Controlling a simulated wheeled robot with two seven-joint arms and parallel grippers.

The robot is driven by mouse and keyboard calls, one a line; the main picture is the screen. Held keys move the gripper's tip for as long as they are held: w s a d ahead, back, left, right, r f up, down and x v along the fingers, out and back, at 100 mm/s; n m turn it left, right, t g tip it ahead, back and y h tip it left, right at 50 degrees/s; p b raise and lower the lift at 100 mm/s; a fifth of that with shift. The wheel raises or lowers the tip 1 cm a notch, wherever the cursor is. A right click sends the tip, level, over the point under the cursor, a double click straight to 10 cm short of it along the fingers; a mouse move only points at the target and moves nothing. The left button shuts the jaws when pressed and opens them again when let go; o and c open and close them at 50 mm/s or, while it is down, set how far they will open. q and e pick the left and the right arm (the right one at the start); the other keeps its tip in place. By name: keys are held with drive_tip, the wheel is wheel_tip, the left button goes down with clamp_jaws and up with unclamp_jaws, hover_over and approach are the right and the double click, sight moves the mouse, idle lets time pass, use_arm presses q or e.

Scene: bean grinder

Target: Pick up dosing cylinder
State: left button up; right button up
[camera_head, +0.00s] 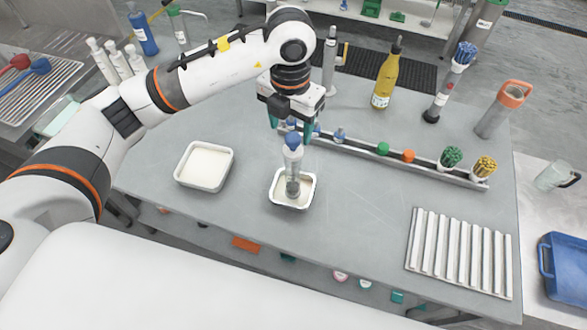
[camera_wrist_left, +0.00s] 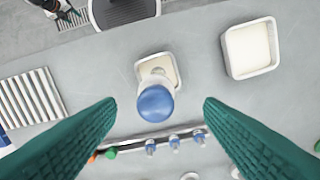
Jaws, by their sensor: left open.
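The dosing cylinder (camera_head: 293,163) has a blue top and a pale, clear body. It stands about upright, its lower end at the small square white tray (camera_head: 277,201). My left gripper (camera_head: 290,125) is open and empty above the cylinder, its green fingers pointing down. In the left wrist view the cylinder's round blue top (camera_wrist_left: 155,104) lies between the two spread fingers, apart from both. The top hides most of the body there. The small tray (camera_wrist_left: 144,66) shows behind it.
A larger white tray (camera_head: 204,165) stands to the left. Behind the cylinder runs a metal rail (camera_head: 350,152) with small coloured parts. A yellow bottle (camera_head: 386,78) stands farther back. A slatted metal rack (camera_head: 459,252) lies at right; the table between is clear.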

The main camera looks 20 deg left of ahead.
sight(293, 149)
use_arm(q)
wheel_tip(293, 149, down, 2)
drive_tip(key=shift+w+f, duration=0.1)
drive_tip(key=shift+w, duration=0.05)
drive_tip(key=shift+w+f+p, duration=0.15)
drive_tip(key=shift+f+p, duration=0.1)
drive_tip(key=shift+p, duration=0.1)
drive_tip(key=shift+d+f+p, duration=0.15)
drive_tip(key=shift+f+p, duration=0.75)
drive_tip(key=shift+f, duration=0.05)
drive_tip(key=shift+s+f+p, duration=0.15)
drive_tip(key=shift+f+p, duration=0.05)
drive_tip(key=shift+f, duration=0.4)
drive_tip(key=shift+s+f+p, duration=0.15)
drive_tip(key=shift+f+p, duration=0.05)
drive_tip(key=shift+f, duration=0.65)
drive_tip(key=shift+w+f, duration=0.1)
drive_tip(key=shift+f, duration=0.05)
drive_tip(key=shift+c, duration=0.3)
drive_tip(key=c, duration=1.2)
clamp_jaws()
use_arm(e)
drive_tip(key=r, duration=0.3)
drive_tip(key=shift+w+a+r, duration=0.2)
drive_tip(key=shift+w+r, duration=0.05)
drive_tip(key=shift+r, duration=0.1)
